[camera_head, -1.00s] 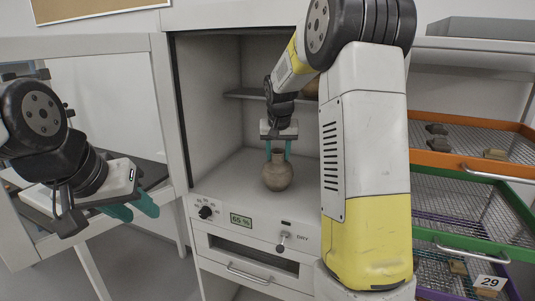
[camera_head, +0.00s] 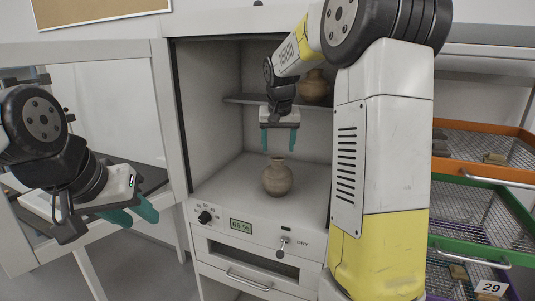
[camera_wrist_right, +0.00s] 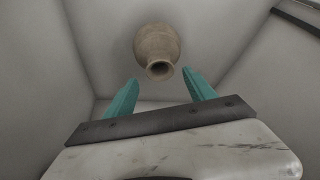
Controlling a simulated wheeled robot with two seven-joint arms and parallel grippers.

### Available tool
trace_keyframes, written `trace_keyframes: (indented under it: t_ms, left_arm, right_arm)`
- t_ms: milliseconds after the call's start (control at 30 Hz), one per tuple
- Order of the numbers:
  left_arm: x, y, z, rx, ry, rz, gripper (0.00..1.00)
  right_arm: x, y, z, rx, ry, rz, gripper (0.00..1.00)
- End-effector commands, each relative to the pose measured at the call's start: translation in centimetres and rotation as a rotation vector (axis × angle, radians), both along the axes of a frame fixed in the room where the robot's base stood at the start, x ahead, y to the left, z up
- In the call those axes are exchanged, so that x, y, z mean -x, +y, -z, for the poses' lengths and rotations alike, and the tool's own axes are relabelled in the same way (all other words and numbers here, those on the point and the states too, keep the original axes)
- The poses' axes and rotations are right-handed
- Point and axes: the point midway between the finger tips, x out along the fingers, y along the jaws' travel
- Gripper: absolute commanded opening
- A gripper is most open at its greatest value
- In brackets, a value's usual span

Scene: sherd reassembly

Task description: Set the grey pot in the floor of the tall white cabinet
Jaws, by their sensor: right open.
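The grey pot (camera_head: 278,178), a rounded brownish-grey jar with a short neck, stands upright on the floor of the tall white cabinet (camera_head: 212,115). It also shows in the right wrist view (camera_wrist_right: 156,48), its mouth toward the camera. My right gripper (camera_head: 280,149) is inside the cabinet above the pot, fingers apart and empty. In the right wrist view its teal fingertips (camera_wrist_right: 160,76) are clear of the pot. My left gripper (camera_head: 140,217) is at the left, outside the cabinet, its teal fingers seen from the side; their gap is hard to judge.
A brown pot (camera_head: 315,88) stands on the cabinet's shelf (camera_head: 245,99), partly behind my right arm. A panel with a knob and a 65 % display (camera_head: 241,226) lies below the opening. Mesh drawers (camera_head: 480,205) holding sherds are at the right. The glazed cabinet door (camera_head: 110,100) stands open at the left.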

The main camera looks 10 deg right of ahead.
Motion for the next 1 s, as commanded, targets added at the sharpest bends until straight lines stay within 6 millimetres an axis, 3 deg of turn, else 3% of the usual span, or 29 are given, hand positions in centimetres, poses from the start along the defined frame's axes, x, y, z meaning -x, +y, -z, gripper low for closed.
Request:
trace_keyframes:
  t_ms: [167, 267, 500, 700, 833, 1000]
  left_arm:
    - [0.0, 0.0, 0.0, 0.000, 0.000, 0.000, 0.36]
    - [0.0, 0.0, 0.0, 0.000, 0.000, 0.000, 0.36]
    - [0.0, 0.0, 0.0, 0.000, 0.000, 0.000, 0.36]
    - [0.0, 0.0, 0.0, 0.000, 0.000, 0.000, 0.36]
    - [0.0, 0.0, 0.0, 0.000, 0.000, 0.000, 0.36]
    - [0.0, 0.0, 0.0, 0.000, 0.000, 0.000, 0.36]
  right_arm:
    - [1.5, 0.1, -1.4, -0.015, -0.005, -0.007, 0.64]
    - [4.4, 0.1, -2.5, -0.047, -0.018, -0.031, 0.64]
    - [16.6, 1.8, -4.1, -0.140, -0.082, -0.148, 0.64]
    - [25.6, 3.7, -2.6, -0.160, -0.140, -0.238, 0.64]
    - [28.9, 4.5, -1.3, -0.155, -0.163, -0.271, 0.64]
    - [30.5, 4.8, -0.4, -0.149, -0.173, -0.288, 0.64]
